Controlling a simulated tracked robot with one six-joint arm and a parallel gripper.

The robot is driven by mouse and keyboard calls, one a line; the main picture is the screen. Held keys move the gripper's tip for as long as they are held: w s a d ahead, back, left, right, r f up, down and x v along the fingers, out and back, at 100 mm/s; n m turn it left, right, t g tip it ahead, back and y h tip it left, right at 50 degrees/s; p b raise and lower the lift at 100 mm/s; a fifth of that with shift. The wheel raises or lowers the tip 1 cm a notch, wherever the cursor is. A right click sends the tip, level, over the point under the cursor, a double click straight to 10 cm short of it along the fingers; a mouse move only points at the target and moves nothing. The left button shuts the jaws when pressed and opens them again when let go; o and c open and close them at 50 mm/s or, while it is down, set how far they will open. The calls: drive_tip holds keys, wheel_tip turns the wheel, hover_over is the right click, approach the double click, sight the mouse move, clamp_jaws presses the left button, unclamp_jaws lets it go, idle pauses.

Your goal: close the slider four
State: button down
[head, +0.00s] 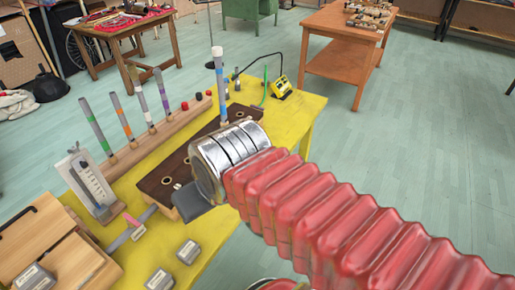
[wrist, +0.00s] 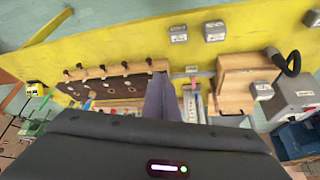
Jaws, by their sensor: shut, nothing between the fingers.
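A dark brown board (head: 165,178) with round holes lies on the yellow table. In the wrist view the board (wrist: 115,88) has several black-knobbed pegs (wrist: 103,68) along one long edge. They look like sliders, but no numbers are readable, so I cannot tell which is slider four. In the head view my arm hides that edge. My gripper (head: 190,202) is shut and empty at the near end of the board. Its grey fingers (wrist: 160,90) stand beside the board's end in the wrist view; contact cannot be told.
A wooden rail (head: 155,137) with upright coloured tubes runs behind the board. A white gauge (head: 88,182), a grey bar with a pink piece (head: 131,229), a wooden box (head: 60,250) and grey blocks (head: 188,252) are near. Bare yellow tabletop (wrist: 130,40) lies beyond the pegs.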

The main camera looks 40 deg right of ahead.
drive_tip(key=shift+w, duration=0.5)
drive_tip(key=w+d+f+m+y, duration=0.9)
drive_tip(key=w+d+f+m, duration=0.3)
drive_tip(key=w+d+m, duration=0.5)
drive_tip(key=s+d+f+m+t+h, duration=0.1)
drive_tip(key=s+d+f+m+t, duration=0.1)
drive_tip(key=d+f+m, duration=0.3)
drive_tip(key=s+d+f+m+t+h, duration=0.1)
drive_tip(key=d+f+m+t, duration=0.3)
drive_tip(key=d, duration=0.7)
drive_tip(key=s+d+f+m+t+h, duration=0.1)
drive_tip(key=d+f+m+t, duration=0.3)
drive_tip(key=d, duration=0.5)
drive_tip(key=shift+s+f+m+t, duration=0.3)
drive_tip(key=shift+s+f+m, duration=0.55)
drive_tip(key=shift+m, duration=0.25)
